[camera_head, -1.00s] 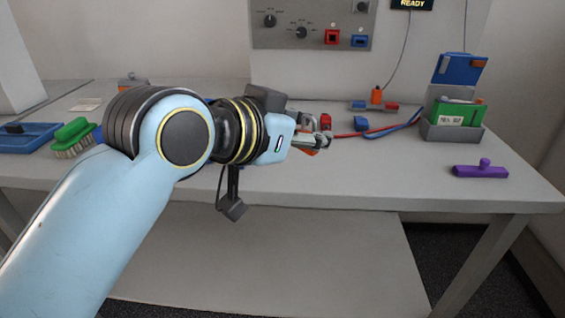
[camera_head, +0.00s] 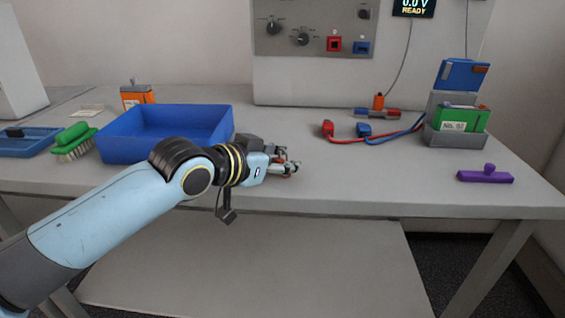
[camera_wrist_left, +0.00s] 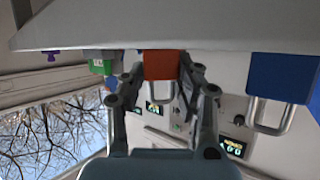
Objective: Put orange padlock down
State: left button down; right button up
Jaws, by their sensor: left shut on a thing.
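The orange padlock (camera_wrist_left: 160,65) has a metal shackle and sits between the fingers of my left gripper (camera_wrist_left: 165,90) in the left wrist view. In the head view my left gripper (camera_head: 291,166) is shut on it, low over the front middle of the grey bench (camera_head: 350,188). Only a sliver of orange shows there, as the fingers hide most of the padlock. I cannot tell whether the padlock touches the bench. The right gripper is not in view.
A blue open box (camera_head: 135,150) stands left of the gripper. A blue padlock-like thing with a shackle (camera_wrist_left: 280,75) shows in the wrist view. Red and blue leads (camera_head: 345,139), a grey battery case (camera_head: 452,140) and a purple handle (camera_head: 486,176) lie right. The bench right of the gripper is clear.

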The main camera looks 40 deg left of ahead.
pick_arm(q)
jog(key=shift+f, duration=0.15)
jog(key=c, duration=1)
grip_release()
jog(key=shift+o, duration=0.2)
jog(key=shift+r, duration=0.25)
jog(key=p+v, duration=0.4)
jog(key=v, duration=0.8)
